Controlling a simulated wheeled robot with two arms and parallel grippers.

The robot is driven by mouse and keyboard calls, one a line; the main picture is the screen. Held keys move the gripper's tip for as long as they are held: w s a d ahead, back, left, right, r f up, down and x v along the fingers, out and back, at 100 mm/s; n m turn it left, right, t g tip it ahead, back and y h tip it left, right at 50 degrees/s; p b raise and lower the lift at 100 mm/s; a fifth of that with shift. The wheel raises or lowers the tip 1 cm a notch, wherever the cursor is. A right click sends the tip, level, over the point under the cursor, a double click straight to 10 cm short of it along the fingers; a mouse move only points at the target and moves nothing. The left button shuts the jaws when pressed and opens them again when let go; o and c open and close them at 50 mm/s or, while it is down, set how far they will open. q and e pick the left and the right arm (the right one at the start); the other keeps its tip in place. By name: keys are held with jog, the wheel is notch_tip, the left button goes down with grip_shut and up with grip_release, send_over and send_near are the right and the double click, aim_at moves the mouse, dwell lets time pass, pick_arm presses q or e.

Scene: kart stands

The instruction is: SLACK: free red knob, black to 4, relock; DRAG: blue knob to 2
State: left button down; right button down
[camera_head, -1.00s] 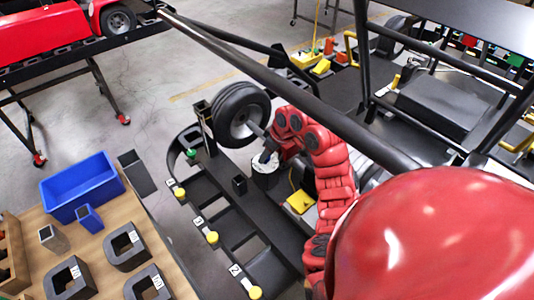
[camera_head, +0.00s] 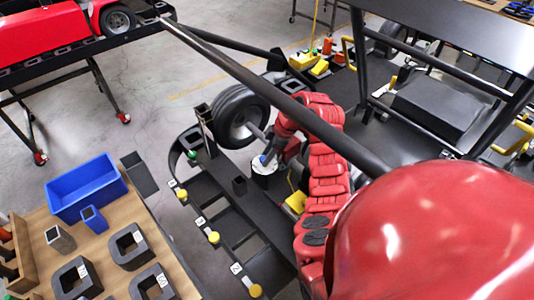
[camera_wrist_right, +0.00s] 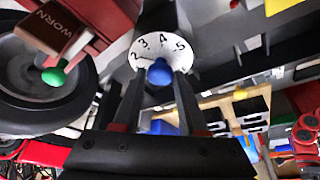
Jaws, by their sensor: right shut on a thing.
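The blue knob (camera_wrist_right: 159,71) sits at the middle of a white dial (camera_wrist_right: 148,41) in the right wrist view. The dial's figures 2, 3, 4 and 5 are readable; which one the knob points to I cannot tell. My right gripper (camera_wrist_right: 158,84) is shut on the blue knob, with a finger on either side. In the head view the right gripper (camera_head: 268,156) comes down onto the dial (camera_head: 264,171), beside the black wheel (camera_head: 240,116). I cannot make out the red knob or the black knob. My left gripper is not in view.
A black tube (camera_head: 290,96) crosses above the wheel, close to my right arm. A black rail with yellow knobs (camera_head: 213,237) runs in front. A wooden table with a blue bin (camera_head: 84,187) stands at left. A block marked WORN (camera_wrist_right: 57,28) and a green knob (camera_wrist_right: 55,75) show near the dial.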

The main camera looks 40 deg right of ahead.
dwell(0.5)
jog(key=shift+c, duration=2.2)
grip_release()
jog(key=shift+r, duration=0.1)
jog(key=p+v, duration=0.7)
jog(key=v, duration=0.5)
